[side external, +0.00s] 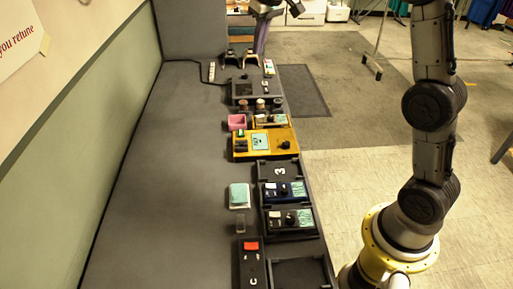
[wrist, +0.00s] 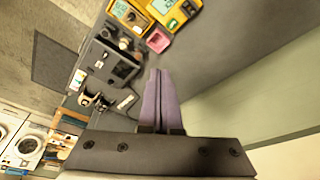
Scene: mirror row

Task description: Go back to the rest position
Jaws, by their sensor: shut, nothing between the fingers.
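My gripper (wrist: 159,76) shows in the wrist view with its two purple fingers together and nothing between them. In the side external view, the purple fingers (side external: 261,38) hang at the top of the picture, over the far end of the bench, near two small dark stands. The gripper appears to be clear of the items; its exact height is hard to tell. The upper part of my arm is cut off by the top of that view.
A row of devices lines the grey bench (side external: 150,190): a yellow instrument (side external: 278,144), a pink box (side external: 237,122), blue-fronted modules (side external: 284,191) and a dark panel with a red label (side external: 251,261). A wall runs along the left. The bench's left strip is clear.

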